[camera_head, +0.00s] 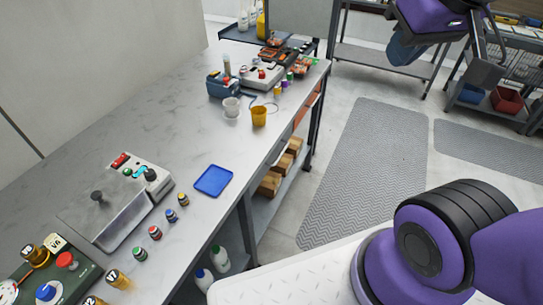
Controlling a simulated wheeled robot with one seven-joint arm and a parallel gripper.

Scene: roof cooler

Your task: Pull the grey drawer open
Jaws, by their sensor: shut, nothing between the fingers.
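A narrow grey front (282,147) under the right edge of the long grey bench looks like the grey drawer. It is seen steeply from above, and its handle cannot be made out. It looks flush with the bench edge. My gripper (487,73) appears as the grey end piece of my purple arm at the top right, high above the floor. It is shut and empty, well to the right of the bench and apart from the drawer. Its fingertips are hard to make out.
The bench top (140,130) holds a metal box with a knob (97,197), a blue tray (213,181), a yellow cup (259,116) and a white mug (231,107). Wooden boxes (270,183) sit on the shelf below. A grey floor mat (370,165) beside the bench is clear.

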